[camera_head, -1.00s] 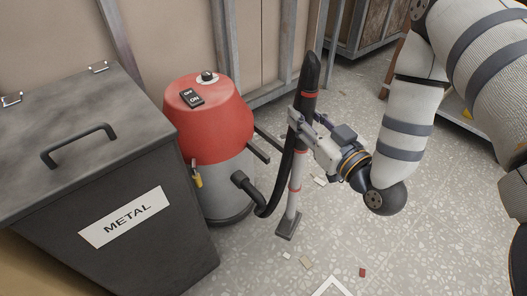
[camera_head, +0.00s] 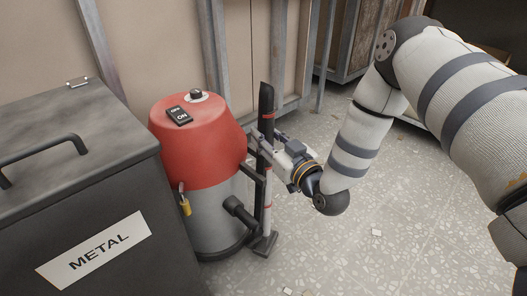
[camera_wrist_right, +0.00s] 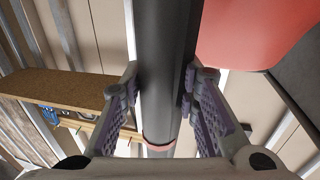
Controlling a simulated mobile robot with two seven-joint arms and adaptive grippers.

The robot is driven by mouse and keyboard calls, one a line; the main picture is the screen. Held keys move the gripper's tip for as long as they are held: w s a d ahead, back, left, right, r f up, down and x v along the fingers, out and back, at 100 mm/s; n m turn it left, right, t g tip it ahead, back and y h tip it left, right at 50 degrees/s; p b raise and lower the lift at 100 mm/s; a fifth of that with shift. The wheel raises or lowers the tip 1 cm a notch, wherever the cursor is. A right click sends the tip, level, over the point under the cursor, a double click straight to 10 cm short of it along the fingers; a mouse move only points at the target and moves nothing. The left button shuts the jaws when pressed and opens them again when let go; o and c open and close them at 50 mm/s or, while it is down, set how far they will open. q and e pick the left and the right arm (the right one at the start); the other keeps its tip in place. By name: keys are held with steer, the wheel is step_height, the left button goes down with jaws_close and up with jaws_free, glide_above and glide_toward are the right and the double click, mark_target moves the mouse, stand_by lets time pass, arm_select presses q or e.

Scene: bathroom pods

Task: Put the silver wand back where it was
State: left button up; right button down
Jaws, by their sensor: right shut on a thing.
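The silver wand (camera_head: 267,184), with a black upper part and red bands, stands nearly upright at the right side of the red and grey vacuum (camera_head: 196,140). My right gripper (camera_head: 258,139) is shut around the wand's upper part. In the right wrist view, the gripper's fingers (camera_wrist_right: 163,85) lie on both sides of the dark tube (camera_wrist_right: 165,45), just above a red band. The wand's flat foot (camera_head: 265,244) is low beside the vacuum's base, by the dark side bracket (camera_head: 258,176). I cannot tell whether it rests in a holder. My left gripper is out of view.
A dark METAL bin (camera_head: 110,215) stands at the left, close to the vacuum. Metal-framed panels (camera_head: 140,50) rise behind. The speckled floor (camera_head: 350,240) at the right is mostly open, with small scraps on it.

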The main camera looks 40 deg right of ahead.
steer(key=shift+w+f, duration=0.25)
steer(key=shift+w, duration=0.05)
step_height(320, 180, down, 3)
steer(key=shift+w+f+b, duration=0.1)
steer(key=shift+f+b, duration=0.05)
steer(key=shift+b, duration=0.85)
steer(key=c, duration=1.2)
jaws_free()
steer(key=shift+f, duration=0.1)
